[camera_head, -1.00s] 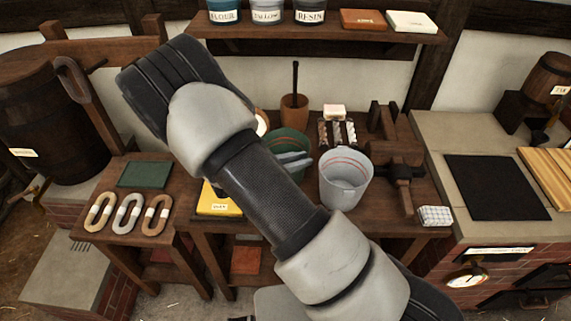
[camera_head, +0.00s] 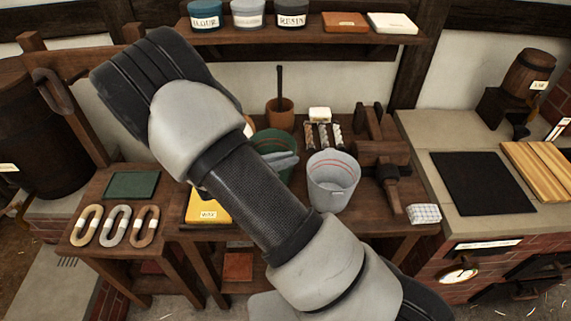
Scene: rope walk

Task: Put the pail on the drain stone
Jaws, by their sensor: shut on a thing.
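A light grey pail (camera_head: 333,184) with red lines inside stands upright on the wooden bench, right of my arm. A dark green pail-like vessel (camera_head: 272,140) is behind it to the left, partly hidden by my arm, with a blue-grey piece across its front. A low grey slab with slots, seemingly the drain stone (camera_head: 52,285), lies at the lower left; its top looks bare. My arm crosses the middle of the view.
A side table (camera_head: 95,205) holds a green board (camera_head: 132,185) and three rope rings. A yellow box (camera_head: 205,207) sits beside my arm. A wooden clamp-like device (camera_head: 385,160) and checked cloth (camera_head: 425,213) are right of the grey pail. A brick stove (camera_head: 440,150) stands at right.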

